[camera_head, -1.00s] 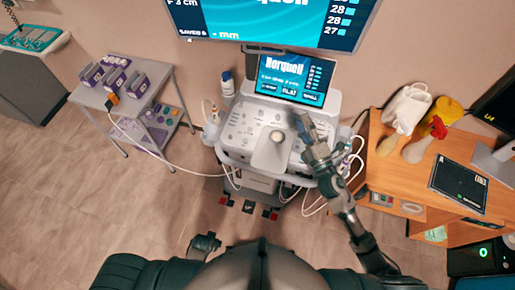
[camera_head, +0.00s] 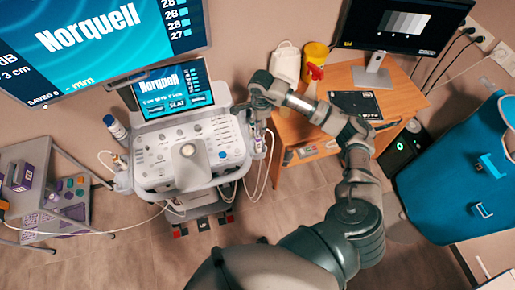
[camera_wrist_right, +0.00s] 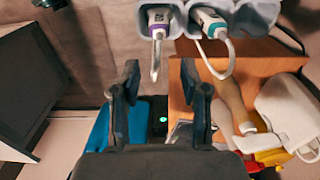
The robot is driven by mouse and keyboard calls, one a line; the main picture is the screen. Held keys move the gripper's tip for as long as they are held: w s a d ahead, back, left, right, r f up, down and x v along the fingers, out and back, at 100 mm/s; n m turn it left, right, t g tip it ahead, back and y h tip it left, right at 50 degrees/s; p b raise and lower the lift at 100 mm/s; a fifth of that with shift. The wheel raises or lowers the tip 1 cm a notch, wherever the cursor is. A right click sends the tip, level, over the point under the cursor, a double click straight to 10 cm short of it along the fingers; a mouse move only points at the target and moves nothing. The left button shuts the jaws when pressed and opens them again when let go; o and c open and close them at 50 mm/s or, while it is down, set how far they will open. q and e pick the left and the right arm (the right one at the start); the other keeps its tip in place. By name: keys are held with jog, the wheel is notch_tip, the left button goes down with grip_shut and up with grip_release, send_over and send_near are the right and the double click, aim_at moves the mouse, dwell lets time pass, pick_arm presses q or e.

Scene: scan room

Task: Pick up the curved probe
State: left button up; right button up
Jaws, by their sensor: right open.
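The ultrasound machine (camera_head: 152,170) stands at centre left in the head view. In the right wrist view, two probes hang in grey holders at the top: one with a purple band (camera_wrist_right: 158,18) and one with a teal band (camera_wrist_right: 211,22). Their cables hang down, and their heads are hidden, so I cannot tell which is curved. My right gripper (camera_wrist_right: 160,85) is open and empty, with the probes beyond its fingertips. In the head view, my right gripper (camera_head: 250,108) is at the right side of the machine's console. My left gripper is out of view.
A wooden desk (camera_head: 385,103) with a monitor (camera_head: 395,22), a white bag (camera_head: 287,62) and a yellow container (camera_head: 315,57) is behind my right arm. A small grey cart (camera_head: 35,155) stands left. Looped cables hang by the console.

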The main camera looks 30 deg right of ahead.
aim_at(259, 142)
notch_tip(259, 142, down, 7)
jog(key=shift+f+p, duration=0.15)
jog(key=shift+p, duration=0.35)
jog(key=shift+a+f, duration=0.2)
jog(key=shift+f, duration=0.4)
jog(key=f, duration=0.1)
jog(key=f+p, duration=0.1)
jog(key=f, duration=0.2)
jog(key=shift+w+a+f, duration=0.1)
jog(key=shift+a+f, duration=0.15)
jog(key=shift+d+f, duration=0.15)
jog(key=shift+f, duration=0.15)
grip_shut()
